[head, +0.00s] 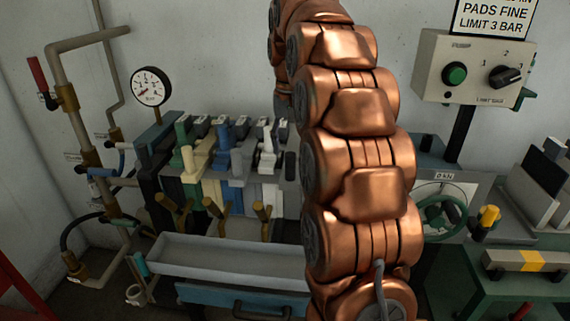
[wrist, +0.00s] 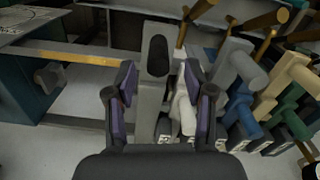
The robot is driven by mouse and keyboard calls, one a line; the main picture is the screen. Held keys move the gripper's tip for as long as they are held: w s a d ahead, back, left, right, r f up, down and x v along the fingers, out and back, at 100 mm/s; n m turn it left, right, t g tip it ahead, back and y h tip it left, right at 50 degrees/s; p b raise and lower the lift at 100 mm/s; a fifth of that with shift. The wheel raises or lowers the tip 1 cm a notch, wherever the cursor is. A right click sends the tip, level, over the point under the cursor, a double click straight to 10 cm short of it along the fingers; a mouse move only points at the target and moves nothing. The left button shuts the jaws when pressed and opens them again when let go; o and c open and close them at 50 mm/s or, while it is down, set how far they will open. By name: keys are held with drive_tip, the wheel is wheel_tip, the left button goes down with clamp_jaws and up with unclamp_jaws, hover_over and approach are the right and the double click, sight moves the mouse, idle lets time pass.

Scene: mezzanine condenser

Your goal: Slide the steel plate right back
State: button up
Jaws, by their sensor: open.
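The steel plate, a grey plate with a black grip on its top, stands in the wrist view (wrist: 150,96) between my fingers. My gripper (wrist: 161,78) is open, with one dark, purple-padded finger on each side of the plate's top; I cannot tell whether either finger touches it. In the head view the grey plate (head: 289,196) is at the right end of the plate row, partly hidden by my copper arm. My gripper is hidden behind the arm there.
White, blue, cream and green plates (head: 213,178) stand close beside it, with brass-coloured handles in front. A tray (head: 225,257) lies below. A gauge (head: 151,86) and pipes are at left; a pump box (head: 470,68) and green handwheel (head: 443,216) at right.

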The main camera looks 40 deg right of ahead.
sight(290, 168)
drive_tip(key=shift+w+d, duration=0.25)
drive_tip(key=shift+d, duration=0.05)
drive_tip(key=shift+f+p, duration=1.2)
drive_tip(key=shift+f, duration=2.6)
clamp_jaws()
